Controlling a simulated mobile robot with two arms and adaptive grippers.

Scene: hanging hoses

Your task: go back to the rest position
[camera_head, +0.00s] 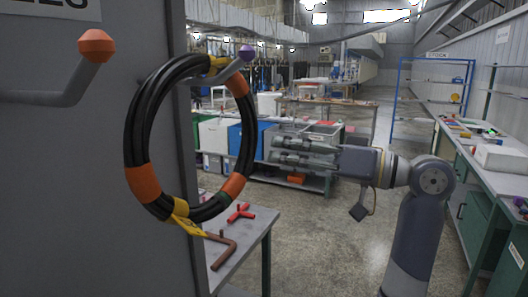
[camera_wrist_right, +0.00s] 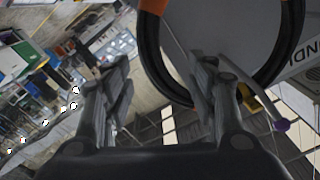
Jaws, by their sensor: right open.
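A coiled black hose (camera_head: 137,122) with orange, yellow and green bands hangs by its top from the purple-tipped hook (camera_head: 246,53) on the grey panel. My right gripper (camera_head: 274,151) is to the right of the hose, its fingers pointing left towards it, apart from it in the head view. In the right wrist view the gripper (camera_wrist_right: 160,88) is open with nothing between its fingers, and part of the hose (camera_wrist_right: 291,40) shows beyond and beside the right finger. My left gripper is not in view.
An orange-tipped hook (camera_head: 96,46) on the panel (camera_head: 60,190) at left is empty. A small table (camera_head: 246,240) below the hose bears a red fitting (camera_head: 241,213) and a brown bent pipe (camera_head: 224,249). A long workbench (camera_head: 470,150) runs along the right. Floor between is clear.

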